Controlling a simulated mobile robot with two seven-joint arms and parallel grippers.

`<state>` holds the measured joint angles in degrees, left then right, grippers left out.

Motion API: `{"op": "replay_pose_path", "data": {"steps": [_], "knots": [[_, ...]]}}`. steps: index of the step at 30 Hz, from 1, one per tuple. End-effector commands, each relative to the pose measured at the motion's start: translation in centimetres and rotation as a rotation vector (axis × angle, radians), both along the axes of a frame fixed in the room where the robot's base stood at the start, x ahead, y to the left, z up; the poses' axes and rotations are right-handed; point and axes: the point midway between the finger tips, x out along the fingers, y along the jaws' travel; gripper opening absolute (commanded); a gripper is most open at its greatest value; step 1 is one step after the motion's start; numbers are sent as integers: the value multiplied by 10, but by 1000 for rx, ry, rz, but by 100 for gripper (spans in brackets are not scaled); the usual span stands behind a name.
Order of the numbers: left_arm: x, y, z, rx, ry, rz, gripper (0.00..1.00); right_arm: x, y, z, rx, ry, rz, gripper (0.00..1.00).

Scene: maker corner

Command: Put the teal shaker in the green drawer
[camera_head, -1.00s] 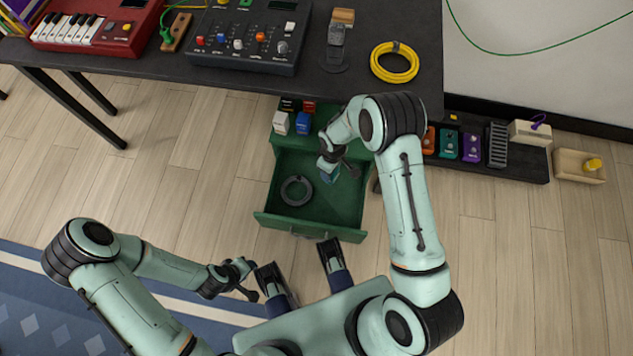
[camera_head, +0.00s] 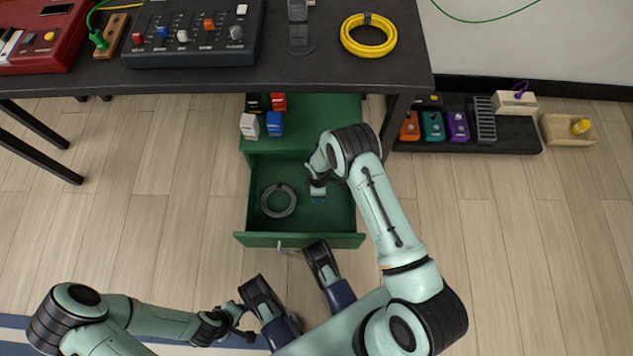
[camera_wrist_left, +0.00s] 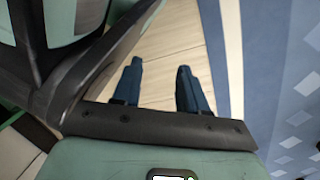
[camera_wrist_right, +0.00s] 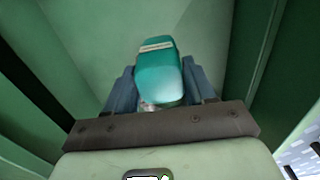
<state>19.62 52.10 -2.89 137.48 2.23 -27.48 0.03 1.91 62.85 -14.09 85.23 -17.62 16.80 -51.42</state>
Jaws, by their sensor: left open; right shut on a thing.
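The green drawer (camera_head: 325,222) is pulled open below the desk, with a dark coiled ring (camera_head: 279,200) lying inside at its left. My right gripper (camera_head: 318,192) reaches down inside the drawer's walls, toward its right side. The teal shaker (camera_wrist_right: 160,72) is between the right gripper's fingers (camera_wrist_right: 163,90) in the right wrist view, with the drawer's green floor behind it. I cannot tell whether the shaker touches the floor. My left gripper (camera_wrist_left: 155,85) is open and empty; in the head view it is low, left of the drawer's front.
White and blue shakers (camera_head: 262,125) stand on the green cabinet top (camera_head: 325,118), with black and red ones behind. The desk (camera_head: 340,72) overhangs the cabinet. A low shelf with several pedals (camera_head: 456,126) is at right. The drawer's front middle is clear.

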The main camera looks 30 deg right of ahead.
Motion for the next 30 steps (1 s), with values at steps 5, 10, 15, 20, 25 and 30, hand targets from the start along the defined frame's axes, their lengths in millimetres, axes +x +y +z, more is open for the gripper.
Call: {"op": "replay_pose_path", "data": {"steps": [5,10,15,20,25,30], "knots": [[-18,2,-12,-4,60,6,43,1,0,-28,0,-2,-1,22],[-24,3,-15,-5,81,8,43,1,0,-38,0,-2,-1,22],[-41,4,-23,-9,135,14,43,0,0,-64,0,0,-1,22],[-50,6,-26,-12,166,17,43,1,0,-75,0,-2,-1,22],[-50,6,-25,-11,164,17,43,1,0,-74,0,-1,-1,22],[-49,5,-25,-12,162,16,43,1,0,-78,0,-2,-1,58]]}}
